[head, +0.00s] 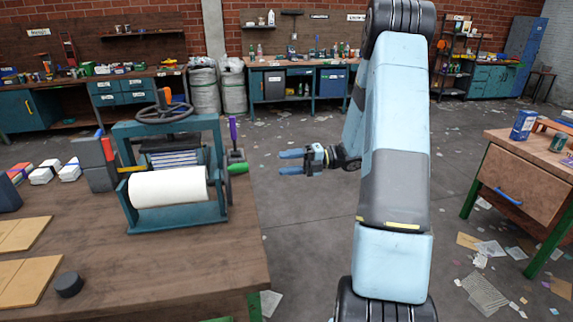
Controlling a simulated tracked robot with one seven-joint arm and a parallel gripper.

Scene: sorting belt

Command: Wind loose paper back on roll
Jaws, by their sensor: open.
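A white paper roll (168,187) lies sideways in a teal metal stand (178,218) on the brown wooden table at left. I cannot make out a loose end of paper on it. A dark handwheel (164,113) sits on top of the teal frame behind the roll. My gripper (281,162) is open and empty, with its two blue fingers pointing left. It is in the air to the right of the stand, apart from the roll and the table.
Tan boards (22,282) and a black puck (68,284) lie on the table (190,275) at left. A purple-handled tool (233,133) stands behind the stand's right side. A wooden drawer table (527,186) is at right. Paper scraps litter the floor between.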

